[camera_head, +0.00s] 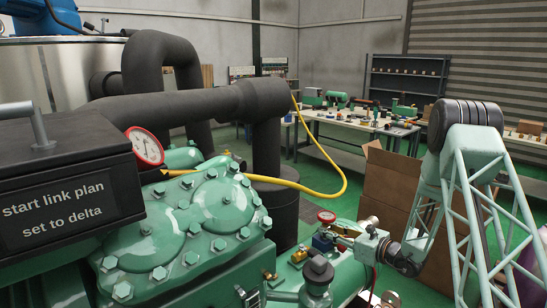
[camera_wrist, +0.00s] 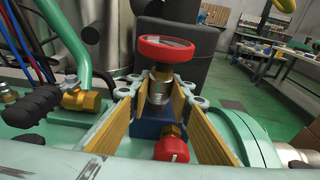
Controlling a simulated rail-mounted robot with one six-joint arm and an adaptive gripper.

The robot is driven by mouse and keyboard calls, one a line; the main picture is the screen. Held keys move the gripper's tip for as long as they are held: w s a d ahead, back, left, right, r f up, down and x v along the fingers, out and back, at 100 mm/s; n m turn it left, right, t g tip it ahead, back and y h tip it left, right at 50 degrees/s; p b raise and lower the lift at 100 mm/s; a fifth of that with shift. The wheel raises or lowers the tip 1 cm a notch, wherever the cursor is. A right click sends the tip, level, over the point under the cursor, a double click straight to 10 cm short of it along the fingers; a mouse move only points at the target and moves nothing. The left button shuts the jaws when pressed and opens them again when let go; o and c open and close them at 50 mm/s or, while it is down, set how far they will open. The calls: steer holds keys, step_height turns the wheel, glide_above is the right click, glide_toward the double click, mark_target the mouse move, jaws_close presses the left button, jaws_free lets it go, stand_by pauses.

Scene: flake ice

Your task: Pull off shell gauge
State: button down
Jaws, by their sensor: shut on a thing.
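A gauge with a red rim (camera_wrist: 165,48) stands upright in the wrist view, with a metal stem (camera_wrist: 160,88) below its dial. My gripper (camera_wrist: 161,92) is shut on the gauge, its tan-padded fingers on either side of the stem. A blue block (camera_wrist: 150,130) is below the stem; the fingers partly hide it, and I cannot tell whether the stem touches it. In the head view the gauge (camera_head: 326,217) is above the green shell at the lower middle, with my gripper (camera_head: 338,238) at it. A second red-rimmed gauge (camera_head: 145,146) is at the left.
A red-capped brass fitting (camera_wrist: 172,150) sits just below the gauge. A brass valve with black handle (camera_wrist: 80,100) is to its left. A yellow hose (camera_head: 300,186) loops past the green compressor head (camera_head: 200,220). A cardboard box (camera_head: 388,180) stands behind my arm.

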mark_target(329, 216)
steer(key=shift+r, duration=0.55)
stand_by(0.6)
steer(key=shift+r+p, duration=0.45)
steer(key=shift+r, duration=0.7)
steer(key=shift+r, duration=0.4)
steer(key=shift+r+p, duration=1.05)
steer(key=shift+r, duration=1.95)
